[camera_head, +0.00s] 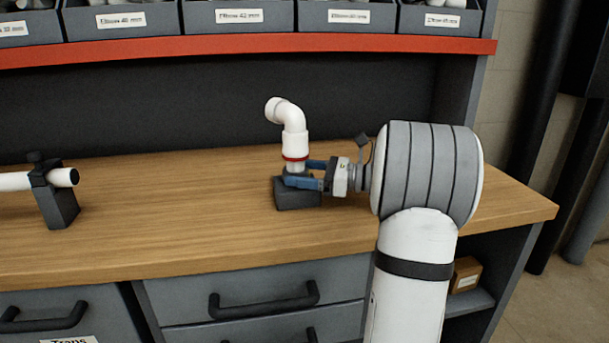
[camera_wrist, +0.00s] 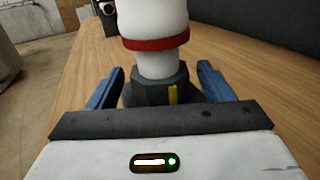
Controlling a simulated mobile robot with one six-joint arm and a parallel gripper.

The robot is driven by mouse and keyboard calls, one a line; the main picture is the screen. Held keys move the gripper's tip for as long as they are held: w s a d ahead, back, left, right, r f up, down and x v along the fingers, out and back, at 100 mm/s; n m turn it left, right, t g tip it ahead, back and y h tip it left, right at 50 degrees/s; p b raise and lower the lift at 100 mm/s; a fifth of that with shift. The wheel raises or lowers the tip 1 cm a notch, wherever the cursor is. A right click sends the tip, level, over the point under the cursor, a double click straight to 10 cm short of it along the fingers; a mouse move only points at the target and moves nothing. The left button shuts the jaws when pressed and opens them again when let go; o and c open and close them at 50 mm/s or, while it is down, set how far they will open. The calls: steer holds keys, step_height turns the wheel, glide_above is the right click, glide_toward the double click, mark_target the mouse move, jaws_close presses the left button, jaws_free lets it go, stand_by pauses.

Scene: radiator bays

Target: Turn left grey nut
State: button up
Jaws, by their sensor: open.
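A dark grey nut (camera_wrist: 155,88) with a yellow mark shows in the wrist view, around the foot of a white pipe (camera_wrist: 155,65). Above it the pipe has a red ring (camera_wrist: 155,41). In the head view the white elbow pipe (camera_head: 293,120) stands upright over a dark block (camera_head: 298,196) on the bench; the nut is largely hidden there by my fingers. My gripper (camera_head: 300,172) reaches in level from the right. Its blue fingers are open, one on each side of the nut, with visible gaps in the wrist view (camera_wrist: 160,78).
A white pipe (camera_head: 15,181) lies level in a dark clamp stand (camera_head: 58,205) at the left. Grey bins (camera_head: 240,17) line a red-edged shelf (camera_head: 250,44) above the wooden bench (camera_head: 180,215). The bench between clamp stand and block is clear.

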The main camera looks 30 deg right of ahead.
steer(key=shift+c, duration=0.3)
steer(key=c, duration=0.9)
